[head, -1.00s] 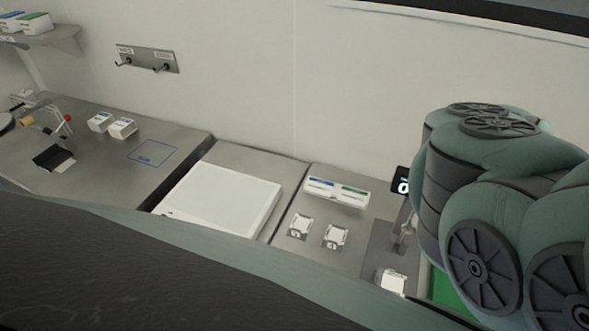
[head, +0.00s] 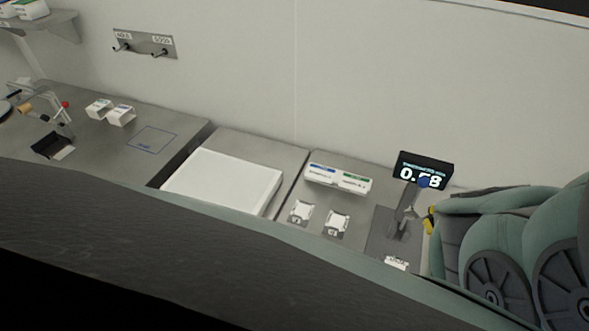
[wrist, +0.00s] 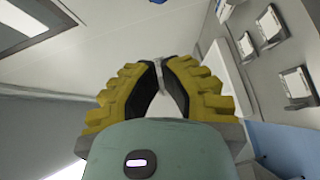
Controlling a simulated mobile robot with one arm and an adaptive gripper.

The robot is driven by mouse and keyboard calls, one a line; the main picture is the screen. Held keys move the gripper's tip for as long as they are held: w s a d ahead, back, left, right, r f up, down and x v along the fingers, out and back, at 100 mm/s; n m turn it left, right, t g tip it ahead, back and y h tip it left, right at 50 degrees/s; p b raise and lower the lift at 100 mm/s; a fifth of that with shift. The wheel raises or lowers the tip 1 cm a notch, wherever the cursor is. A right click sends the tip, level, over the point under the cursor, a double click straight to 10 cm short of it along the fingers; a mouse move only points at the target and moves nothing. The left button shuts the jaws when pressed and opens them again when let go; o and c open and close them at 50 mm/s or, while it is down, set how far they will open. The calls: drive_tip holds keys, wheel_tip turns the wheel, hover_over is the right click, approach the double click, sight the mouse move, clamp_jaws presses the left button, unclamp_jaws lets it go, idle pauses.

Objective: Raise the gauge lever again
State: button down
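The thickness gauge (head: 388,230) stands on the right part of the bench in the head view. Its black display (head: 409,168) reads about 0.68, partly covered by a blue knob (head: 424,182). A small silvery lever (head: 411,211) sticks out beside the gauge post, towards my gripper. My gripper (wrist: 160,62) has yellow ribbed fingers with their tips drawn close together. A thin metal piece (wrist: 159,77), seemingly the lever, lies between them in the wrist view. In the head view only a yellow fingertip (head: 430,222) shows, right of the lever; my arm hides the rest.
Two white samples on dark pads (head: 336,223) lie left of the gauge. A white holder with blue and green labels (head: 339,178) stands behind them. A white piece (head: 396,262) lies at the gauge's front. A white plate (head: 222,184) sits farther left. The wall runs close behind.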

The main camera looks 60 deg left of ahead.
drive_tip(key=w+a+f+b, duration=0.1)
drive_tip(key=w+a, duration=0.4)
drive_tip(key=a, duration=0.1)
drive_tip(key=shift+w+a+b, duration=0.15)
drive_tip(key=shift+a+b, duration=0.25)
drive_tip(key=shift+a, duration=0.1)
